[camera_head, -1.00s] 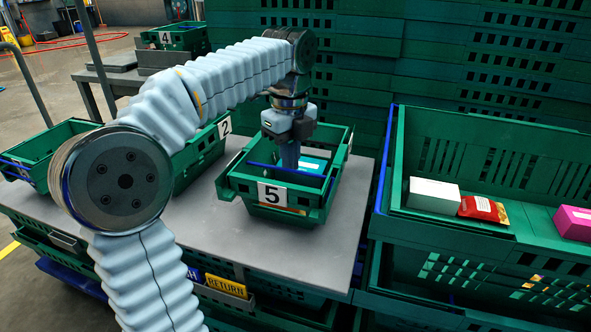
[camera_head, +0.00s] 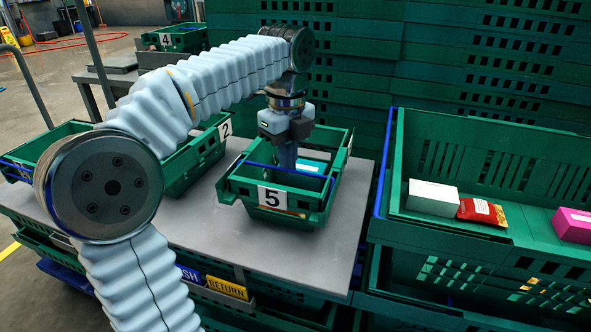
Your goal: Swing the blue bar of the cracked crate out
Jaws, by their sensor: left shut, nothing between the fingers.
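A green crate marked 5 (camera_head: 230,190) stands on the grey tabletop. A thin blue bar (camera_head: 262,166) runs across its inside, near the front wall. My left gripper (camera_head: 288,163) points down into this crate, shut and empty. Its fingers are right at the blue bar and cover part of it; I cannot tell whether they touch it. A teal and white package (camera_head: 311,165) lies in the crate behind the bar. My right gripper is not in view.
Crate 2 (camera_head: 208,147) stands to the left, partly behind my arm. A large green crate (camera_head: 450,234) at the right holds a white box (camera_head: 432,197), a red packet (camera_head: 482,211) and a pink box (camera_head: 573,224). Stacked green crates (camera_head: 350,60) close off the back. The front tabletop is bare.

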